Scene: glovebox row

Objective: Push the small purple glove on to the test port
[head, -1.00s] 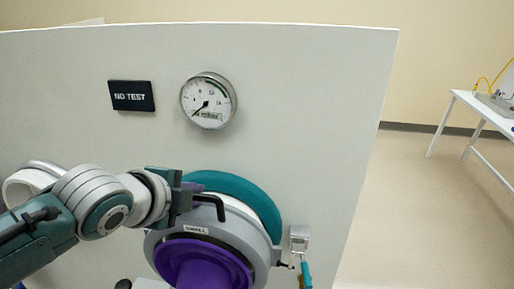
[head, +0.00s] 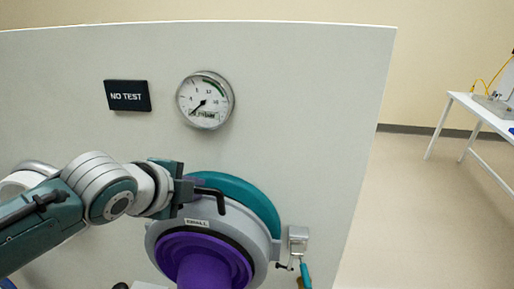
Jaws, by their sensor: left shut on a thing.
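The small purple glove (head: 205,262) is at the bottom centre, with its lower part cut off by the picture edge. The test port shows as a teal ring (head: 251,193) on the white panel, behind and slightly above right of the grey ring. The grey ring overlaps most of it, and I cannot tell whether they touch. My right gripper is out of view.
A small metal box (head: 298,239) with a teal-handled part (head: 305,274) sits right of the port. Open floor lies right of the panel, with a white table (head: 480,108) beyond.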

